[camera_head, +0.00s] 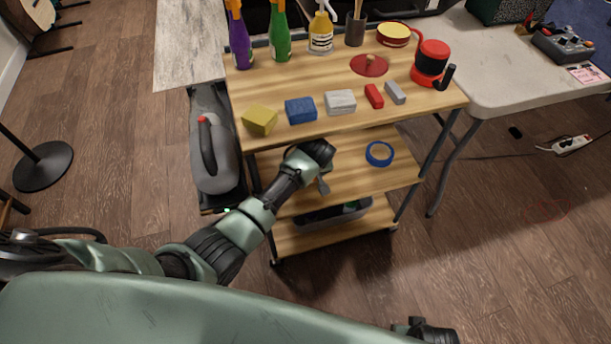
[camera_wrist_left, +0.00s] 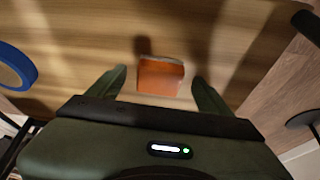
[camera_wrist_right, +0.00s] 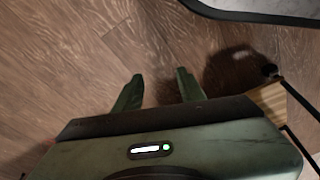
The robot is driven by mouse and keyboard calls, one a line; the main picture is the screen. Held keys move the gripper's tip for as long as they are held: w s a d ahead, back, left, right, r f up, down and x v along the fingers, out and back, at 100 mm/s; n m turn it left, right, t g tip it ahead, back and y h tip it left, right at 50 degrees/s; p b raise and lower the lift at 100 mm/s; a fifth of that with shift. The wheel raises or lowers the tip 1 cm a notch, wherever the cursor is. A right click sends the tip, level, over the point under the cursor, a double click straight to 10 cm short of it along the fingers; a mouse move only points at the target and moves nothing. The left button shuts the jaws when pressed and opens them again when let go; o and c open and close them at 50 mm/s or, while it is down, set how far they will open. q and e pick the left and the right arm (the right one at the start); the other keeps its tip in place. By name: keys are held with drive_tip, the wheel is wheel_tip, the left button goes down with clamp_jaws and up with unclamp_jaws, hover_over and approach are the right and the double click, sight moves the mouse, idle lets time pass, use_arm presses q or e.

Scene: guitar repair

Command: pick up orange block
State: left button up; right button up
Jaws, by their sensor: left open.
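The orange block (camera_wrist_left: 160,76) lies on a wooden shelf in the left wrist view. It sits between and just beyond the two spread fingers of my left gripper (camera_wrist_left: 162,85), with no clear contact. In the head view my left gripper (camera_head: 322,180) reaches over the cart's middle shelf (camera_head: 350,177); the orange block is hidden there. My right gripper (camera_wrist_right: 158,92) shows in its own wrist view with its fingers apart and nothing between them, above the wood floor.
A blue tape roll (camera_head: 379,154) lies on the same shelf, right of my left gripper; it also shows in the left wrist view (camera_wrist_left: 14,68). The cart's top shelf (camera_head: 290,88) above holds several blocks, bottles and tins. A dark bin (camera_head: 335,216) sits on the lowest shelf.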

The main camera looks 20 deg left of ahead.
use_arm(q)
drive_tip(key=shift+w+a+f, duration=0.25)
drive_tip(key=shift+w+f, duration=0.2)
drive_tip(key=shift+f, duration=0.1)
drive_tip(key=c, duration=1.5)
use_arm(e)
drive_tip(key=shift+w+r, duration=0.2)
drive_tip(key=shift+r, duration=0.4)
drive_tip(key=shift+w+r, duration=0.2)
drive_tip(key=shift+r, duration=0.35)
use_arm(q)
drive_tip(key=shift+o, duration=0.2)
drive_tip(key=shift+r, duration=0.1)
